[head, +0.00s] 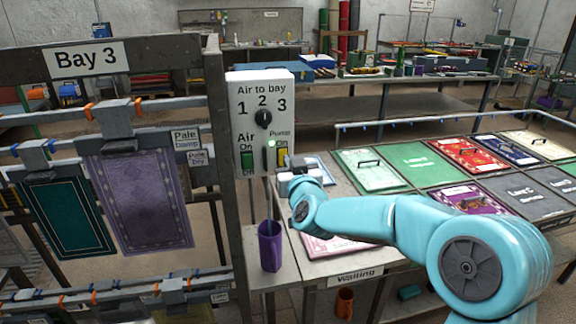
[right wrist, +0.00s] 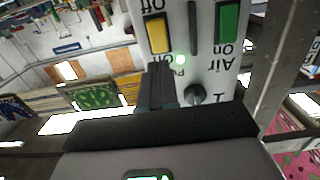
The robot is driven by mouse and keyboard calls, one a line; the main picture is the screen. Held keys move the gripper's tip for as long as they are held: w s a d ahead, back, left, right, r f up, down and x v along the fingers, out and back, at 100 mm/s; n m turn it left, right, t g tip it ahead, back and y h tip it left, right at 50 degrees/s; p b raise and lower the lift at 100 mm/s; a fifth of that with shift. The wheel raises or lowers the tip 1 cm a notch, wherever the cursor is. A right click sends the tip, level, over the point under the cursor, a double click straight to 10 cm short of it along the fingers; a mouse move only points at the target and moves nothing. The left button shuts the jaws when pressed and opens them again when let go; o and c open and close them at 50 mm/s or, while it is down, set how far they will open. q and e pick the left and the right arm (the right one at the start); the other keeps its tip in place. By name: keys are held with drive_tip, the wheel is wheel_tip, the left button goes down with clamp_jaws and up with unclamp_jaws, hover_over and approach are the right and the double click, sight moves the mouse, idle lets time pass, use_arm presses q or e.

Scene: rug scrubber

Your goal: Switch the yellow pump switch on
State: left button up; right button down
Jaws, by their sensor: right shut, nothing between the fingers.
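The yellow pump switch (head: 282,157) is on the lower right of a white control box (head: 244,92), under the word Pump. It also shows in the right wrist view (right wrist: 158,32), upside down, with "Off" at its far end. I cannot tell which way it is tipped. My right gripper (head: 285,172) is shut and empty, close in front of the switch. In the right wrist view its dark fingertips (right wrist: 160,66) reach near the switch's "On" end; contact is unclear. A small green light (right wrist: 180,60) glows beside them. My left gripper is not in view.
A green air switch (head: 247,160) and a black dial (head: 263,118) share the box. A purple cup (head: 270,246) stands below it. Hanging rugs, such as a purple one (head: 145,200), are at the left. A table with framed panels (head: 420,158) lies at the right.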

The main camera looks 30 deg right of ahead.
drive_tip(key=r+b+v, duration=0.2)
drive_tip(key=v, duration=0.8)
drive_tip(key=s+a+f+n+g+y, duration=0.1)
drive_tip(key=a+f+g, duration=0.15)
drive_tip(key=f, duration=0.95)
drive_tip(key=s+a+f+n+g+y, duration=0.1)
drive_tip(key=a+f+g+y, duration=0.15)
drive_tip(key=f, duration=0.95)
drive_tip(key=s+a+f+n+g+y, duration=0.1)
drive_tip(key=a+f+g, duration=0.15)
drive_tip(key=f, duration=0.95)
drive_tip(key=s+a+f+g+y, duration=0.1)
drive_tip(key=s+a+f+g, duration=0.2)
drive_tip(key=s, duration=0.5)
drive_tip(key=s+a+f+m+g+y, duration=0.1)
drive_tip(key=s+a+f+g, duration=0.2)
drive_tip(key=s+f, duration=0.3)
drive_tip(key=s+a+f+m+g+y, duration=0.1)
drive_tip(key=s+f, duration=0.4)
drive_tip(key=s, duration=0.5)
drive_tip(key=a+g+y, duration=0.1)
drive_tip(key=a+g, duration=0.1)
drive_tip(key=shift+a+f, duration=0.2)
drive_tip(key=shift+a, duration=0.2)
